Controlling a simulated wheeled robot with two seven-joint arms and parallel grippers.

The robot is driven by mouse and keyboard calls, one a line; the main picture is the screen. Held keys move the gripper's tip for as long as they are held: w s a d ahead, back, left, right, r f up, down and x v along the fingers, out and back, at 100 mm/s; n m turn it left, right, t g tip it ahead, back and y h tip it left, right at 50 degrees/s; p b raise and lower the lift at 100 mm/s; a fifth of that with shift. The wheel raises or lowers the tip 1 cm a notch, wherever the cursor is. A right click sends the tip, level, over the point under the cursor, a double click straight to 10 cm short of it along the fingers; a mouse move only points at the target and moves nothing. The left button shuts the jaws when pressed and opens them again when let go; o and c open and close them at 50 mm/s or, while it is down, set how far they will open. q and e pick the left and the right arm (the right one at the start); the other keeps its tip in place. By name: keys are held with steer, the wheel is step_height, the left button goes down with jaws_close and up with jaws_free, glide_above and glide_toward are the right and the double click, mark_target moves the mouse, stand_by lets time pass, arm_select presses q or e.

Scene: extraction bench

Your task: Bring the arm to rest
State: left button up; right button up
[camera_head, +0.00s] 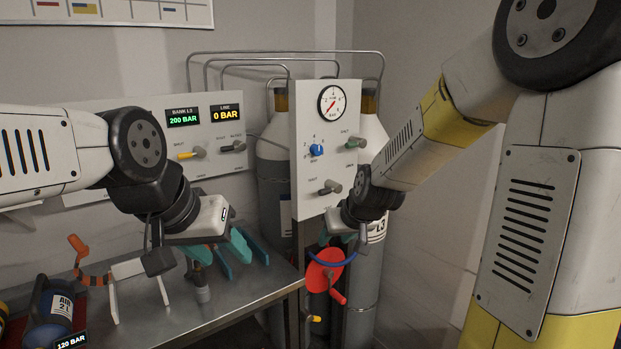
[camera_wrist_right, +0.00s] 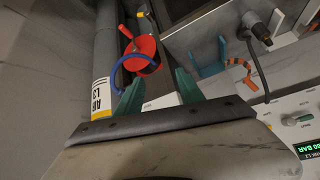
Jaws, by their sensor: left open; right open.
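My left gripper (camera_head: 221,249) hangs over the bench at the left of the head view, its teal fingers apart and nothing seen between them. My right gripper (camera_head: 338,240) is in front of the cylinders, beneath the gauge panel (camera_head: 312,175). In the right wrist view its two teal fingers (camera_wrist_right: 158,90) stand apart with nothing gripped. A red crank wheel (camera_head: 326,272) with a blue ring by it is just below the right gripper; the wheel also shows beyond the fingertips in the wrist view (camera_wrist_right: 146,46). I cannot tell whether a finger touches the ring.
The metal bench (camera_head: 251,299) carries a teal holder (camera_head: 257,246), a white stand (camera_head: 128,268) with an orange-handled hose, and a blue air bottle (camera_head: 53,308). The L3 cylinder (camera_head: 366,281) stands close behind my right gripper. The bank panel (camera_head: 222,162) is behind the left arm.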

steer(key=s+d+r+m, duration=0.1)
steer(key=s+d+r, duration=0.1)
steer(key=s, duration=0.5)
steer(key=s+d+r, duration=0.3)
steer(key=s+r, duration=0.2)
steer(key=s, duration=0.2)
steer(key=s+d+r+m+g, duration=0.1)
steer(key=s+d+r, duration=0.2)
steer(key=s, duration=0.5)
steer(key=shift+r+m+h, duration=0.3)
steer(key=shift+r+h, duration=0.1)
steer(key=shift+r, duration=0.1)
